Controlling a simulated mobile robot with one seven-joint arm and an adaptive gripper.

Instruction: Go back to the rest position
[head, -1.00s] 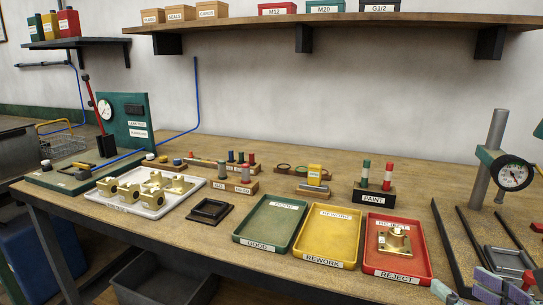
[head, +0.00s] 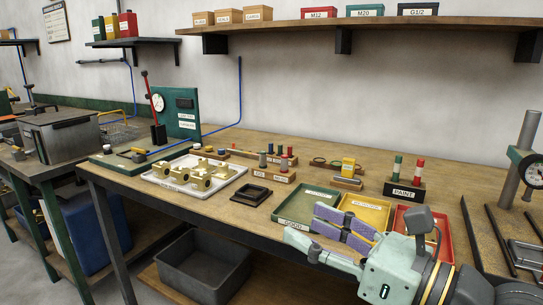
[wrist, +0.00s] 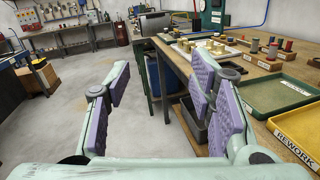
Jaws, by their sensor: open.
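My gripper (head: 335,232) is in the head view at the lower right, in front of the trays, with its fingers pointing left. It also shows in the wrist view (wrist: 165,95), where its purple-padded fingers are spread wide with nothing between them. In the head view my gripper and arm hide parts of the yellow REWORK tray (head: 372,206) and most of the red REJECT tray (head: 401,217). The green GOOD tray (head: 310,199) is partly covered too. The brass part seen earlier in the red tray is hidden now.
A white tray (head: 161,181) with several brass fittings, a black square fixture (head: 251,195) and a PAINT stand (head: 404,190) are on the workbench (head: 225,213). Black rails (head: 482,232) lie at the right. A grey bin (head: 203,268) is below. Open floor (wrist: 85,105) shows beyond my fingers.

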